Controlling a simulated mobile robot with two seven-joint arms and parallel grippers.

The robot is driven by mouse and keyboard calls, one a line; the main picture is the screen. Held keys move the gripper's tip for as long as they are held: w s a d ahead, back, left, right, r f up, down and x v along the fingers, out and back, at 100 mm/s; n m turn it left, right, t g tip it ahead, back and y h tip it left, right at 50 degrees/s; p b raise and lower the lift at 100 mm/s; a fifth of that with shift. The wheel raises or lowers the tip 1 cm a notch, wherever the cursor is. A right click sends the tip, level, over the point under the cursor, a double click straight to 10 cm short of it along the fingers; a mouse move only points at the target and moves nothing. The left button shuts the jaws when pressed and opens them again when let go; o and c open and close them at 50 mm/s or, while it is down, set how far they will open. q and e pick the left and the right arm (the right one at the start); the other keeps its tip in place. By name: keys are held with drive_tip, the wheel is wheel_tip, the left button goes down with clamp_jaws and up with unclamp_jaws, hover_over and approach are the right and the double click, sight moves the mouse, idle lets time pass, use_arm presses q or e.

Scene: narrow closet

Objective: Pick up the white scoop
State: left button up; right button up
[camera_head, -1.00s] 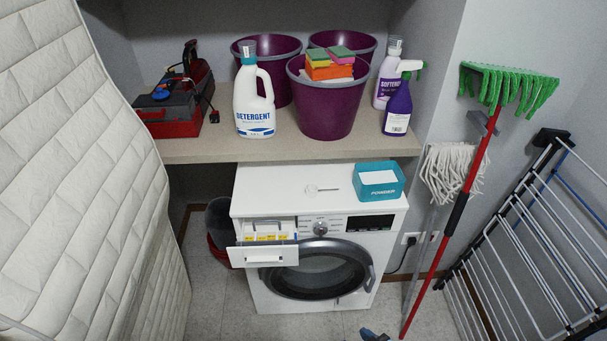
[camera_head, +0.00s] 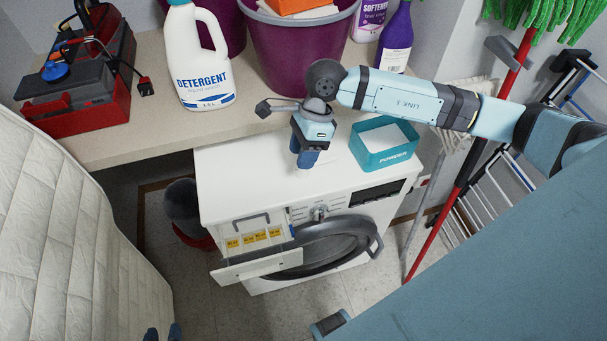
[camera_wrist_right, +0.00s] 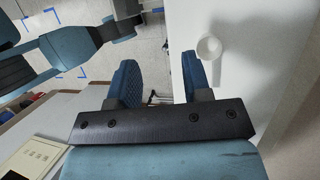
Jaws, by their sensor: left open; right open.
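The white scoop (camera_wrist_right: 209,49) lies on the white top of the washing machine (camera_head: 235,183). In the right wrist view it is just right of the right-hand finger, outside the gap between the fingers. My right gripper (camera_head: 307,158) is over the machine's top, pointing down, left of the teal powder box (camera_head: 372,158). In the wrist view my right gripper (camera_wrist_right: 160,80) is open with nothing between its fingers. Only the fingertips of my left gripper (camera_head: 162,334) show at the bottom edge of the head view, apart and empty.
A detergent bottle (camera_head: 204,85), purple buckets and a red toolbox (camera_head: 100,105) stand on the shelf (camera_head: 150,135) behind and above. The machine's detergent drawer (camera_head: 255,262) is pulled out. A quilted mattress (camera_head: 70,250) fills the left. A red-handled mop (camera_head: 470,180) and a drying rack are at right.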

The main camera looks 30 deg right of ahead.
drive_tip(key=w+d+r+t+h, duration=0.1)
drive_tip(key=w+d+h, duration=0.25)
drive_tip(key=d, duration=0.45)
hover_over(324, 160)
drive_tip(key=shift+h, duration=0.35)
drive_tip(key=f, duration=0.6)
drive_tip(key=shift+s+a+f, duration=0.1)
drive_tip(key=shift+s+f, duration=0.1)
drive_tip(key=shift+f, duration=0.15)
drive_tip(key=f+p, duration=0.1)
drive_tip(key=f, duration=0.5)
drive_tip(key=shift+w+f+p, duration=0.2)
drive_tip(key=shift+p, duration=0.1)
clamp_jaws()
